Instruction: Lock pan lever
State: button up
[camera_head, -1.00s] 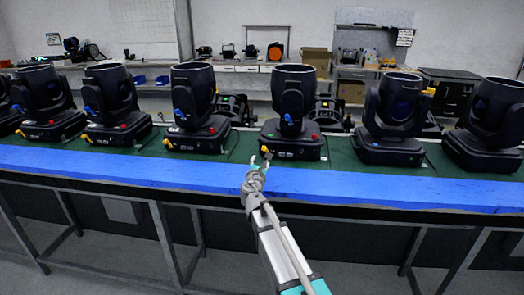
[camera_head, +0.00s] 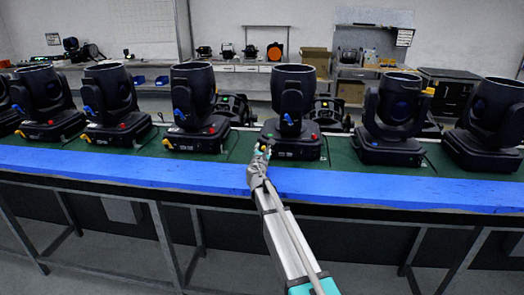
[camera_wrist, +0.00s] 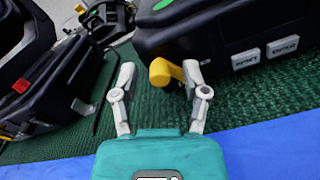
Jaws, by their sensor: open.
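A yellow lever (camera_wrist: 165,72), likely the pan lever, sticks out from the corner of a black moving-head light's base (camera_wrist: 225,35) in the wrist view. My gripper (camera_wrist: 160,67) is open, with a finger on each side of the lever.
Several similar black lights stand along the green mat, one to the left (camera_head: 195,110) and one to the right (camera_head: 393,115). A blue strip (camera_head: 390,189) runs along the bench's front edge. The green mat (camera_wrist: 240,105) shows below the base.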

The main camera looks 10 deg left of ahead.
jog(key=shift+c, duration=0.3)
grip_shut()
jog(key=shift+a, duration=0.1)
jog(key=shift+m, duration=0.3)
jog(key=m, duration=0.1)
jog(key=d+m, duration=0.1)
jog(key=m, duration=0.3)
jog(key=shift+d+r, duration=0.25)
jog(key=shift+d, duration=0.1)
jog(key=m, duration=0.2)
jog(key=d+m, duration=0.1)
jog(key=m, duration=0.3)
jog(key=shift+d+f, duration=0.2)
jog(key=shift+d, duration=0.1)
jog(key=shift+m, duration=0.3)
